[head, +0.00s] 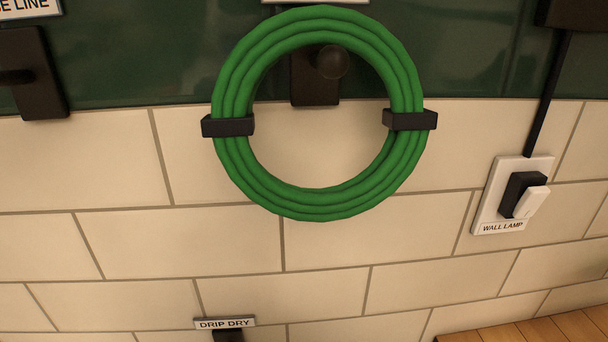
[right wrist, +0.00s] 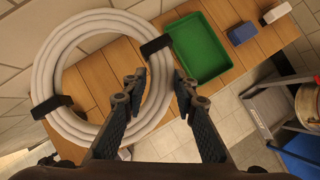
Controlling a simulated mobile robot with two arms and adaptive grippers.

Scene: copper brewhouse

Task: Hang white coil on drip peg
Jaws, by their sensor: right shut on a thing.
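The white coil (right wrist: 95,21) is a thick ring of several strands with black clips, seen in the right wrist view. My right gripper (right wrist: 157,83) is shut on the coil's right side, below a clip, with the strands between its fingers. In the head view, the drip peg's dark mount (head: 228,335) is cut off at the bottom edge under the DRIP DRY label (head: 225,323); its tip is out of sight. No gripper and no white coil show in the head view. My left gripper is out of view.
A green coil (head: 318,205) hangs on a dark peg (head: 331,62) above. An empty dark peg mount (head: 40,80) is at left and a wall lamp switch (head: 512,195) at right. A wooden bench (right wrist: 222,82) holds a green tray (right wrist: 200,48) and a blue block (right wrist: 242,33).

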